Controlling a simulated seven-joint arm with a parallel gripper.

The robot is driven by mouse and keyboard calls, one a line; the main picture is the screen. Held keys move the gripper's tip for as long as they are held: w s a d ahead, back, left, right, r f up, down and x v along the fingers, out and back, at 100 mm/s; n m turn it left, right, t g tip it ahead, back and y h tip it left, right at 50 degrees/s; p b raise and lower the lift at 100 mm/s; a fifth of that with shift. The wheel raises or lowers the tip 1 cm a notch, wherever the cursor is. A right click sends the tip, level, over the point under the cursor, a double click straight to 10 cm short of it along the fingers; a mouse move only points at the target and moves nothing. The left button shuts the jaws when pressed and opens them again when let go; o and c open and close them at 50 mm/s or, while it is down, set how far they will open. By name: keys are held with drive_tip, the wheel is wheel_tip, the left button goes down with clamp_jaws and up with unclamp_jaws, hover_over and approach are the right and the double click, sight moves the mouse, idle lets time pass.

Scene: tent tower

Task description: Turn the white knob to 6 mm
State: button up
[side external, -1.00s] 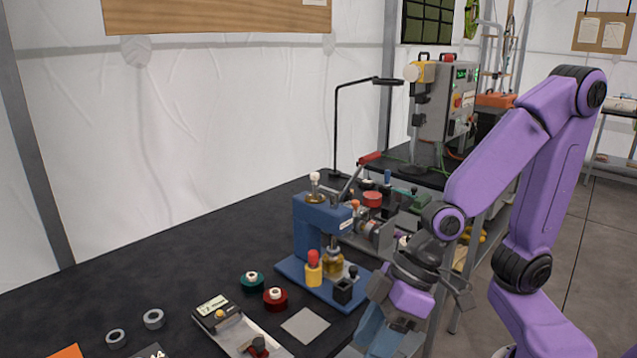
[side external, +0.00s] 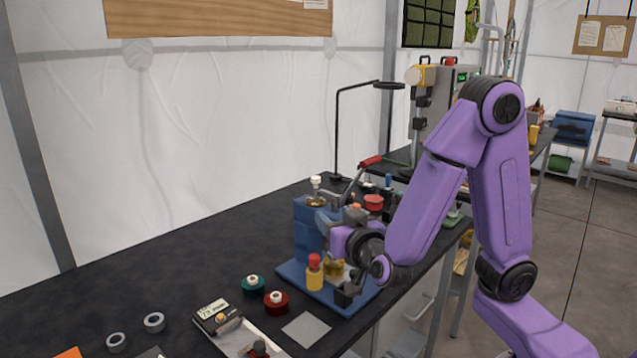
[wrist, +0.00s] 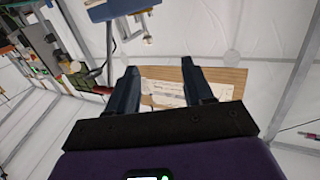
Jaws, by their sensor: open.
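The white knob (side external: 316,181) stands upright on a brass collar on top of the blue press (side external: 305,235), on the dark bench. In the wrist view, which is turned over, a small pale tip that looks like the knob (wrist: 148,40) shows near the top, below the blue press head (wrist: 112,9). My gripper (side external: 328,217) is in front of the upper press, a little below the knob in the picture; its fingers blend with the blue body. In the wrist view my gripper (wrist: 160,68) is open, with nothing between its fingers. A gauge with a display (side external: 213,312) lies in front; its reading is unclear.
A lever with a red grip (side external: 370,161) rises right of the knob. A red-topped yellow bottle (side external: 314,272) stands on the press base. Green (side external: 253,285) and red (side external: 276,302) spools stand left of it. The left bench is mostly clear.

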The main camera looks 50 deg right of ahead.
drive_tip(key=d+h, duration=0.2)
approach(317, 180)
drive_tip(key=shift+m, duration=0.3)
drive_tip(key=x, duration=0.9)
drive_tip(key=shift+s, duration=0.1)
clamp_jaws()
